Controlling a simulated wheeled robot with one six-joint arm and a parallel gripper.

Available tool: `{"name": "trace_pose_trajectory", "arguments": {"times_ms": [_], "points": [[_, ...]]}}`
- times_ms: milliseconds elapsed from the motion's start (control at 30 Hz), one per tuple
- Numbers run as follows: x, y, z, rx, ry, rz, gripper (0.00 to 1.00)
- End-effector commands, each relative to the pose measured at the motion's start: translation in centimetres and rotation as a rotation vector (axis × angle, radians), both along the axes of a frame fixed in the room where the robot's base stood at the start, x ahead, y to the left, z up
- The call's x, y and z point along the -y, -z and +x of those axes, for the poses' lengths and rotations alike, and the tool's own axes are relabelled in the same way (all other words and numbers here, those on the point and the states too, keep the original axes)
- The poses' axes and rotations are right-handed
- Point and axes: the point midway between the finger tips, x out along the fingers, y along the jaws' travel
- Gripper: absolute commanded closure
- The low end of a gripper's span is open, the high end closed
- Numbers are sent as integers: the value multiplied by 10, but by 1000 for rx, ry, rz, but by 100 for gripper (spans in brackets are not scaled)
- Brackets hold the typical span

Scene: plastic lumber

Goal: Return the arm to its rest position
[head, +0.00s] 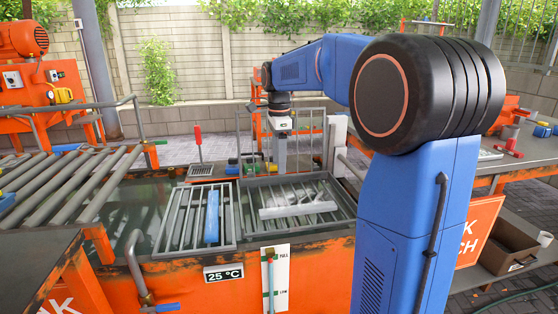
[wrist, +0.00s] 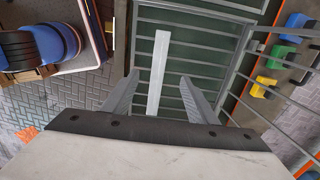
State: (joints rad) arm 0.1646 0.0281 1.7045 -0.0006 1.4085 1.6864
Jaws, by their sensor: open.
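My blue arm (head: 410,220) reaches over the orange tank, bent at the elbow. Its gripper (head: 280,165) points down behind the two slatted racks; its fingertips are hard to make out there. In the wrist view my gripper (wrist: 160,76) has its two grey fingers spread apart. A pale bar (wrist: 160,60) shows between them, lying on rack slats below. Nothing is gripped. In the head view a pale bar (head: 298,210) lies in the right rack (head: 347,212), and a blue bar (head: 212,217) lies in the left rack (head: 168,222).
The tank (head: 205,272) carries a "25 °C" label and a level gauge (head: 276,275). A roller conveyor (head: 65,180) stands at left. A red-handled tool (head: 198,143) stands behind the racks. Yellow, green and blue pieces (wrist: 285,55) sit at right in the wrist view. A bench with a cardboard box (head: 505,243) is at right.

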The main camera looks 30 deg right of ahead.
Motion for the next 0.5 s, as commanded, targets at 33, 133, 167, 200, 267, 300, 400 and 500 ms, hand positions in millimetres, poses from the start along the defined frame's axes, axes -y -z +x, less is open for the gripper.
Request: {"name": "trace_pose_trajectory", "arguments": {"times_ms": [33,133,167,200,267,300,400,500], "points": [[0,0,0,0,0,0,47],[0,0,0,0,0,0,47],[0,0,0,0,0,0,47],[0,0,0,0,0,0,47],[0,0,0,0,0,0,47],[0,0,0,0,-1,0,47],[-2,-1,-6,6,-24,-1,47],[-9,-2,-21,23,-98,-4,47]]}}
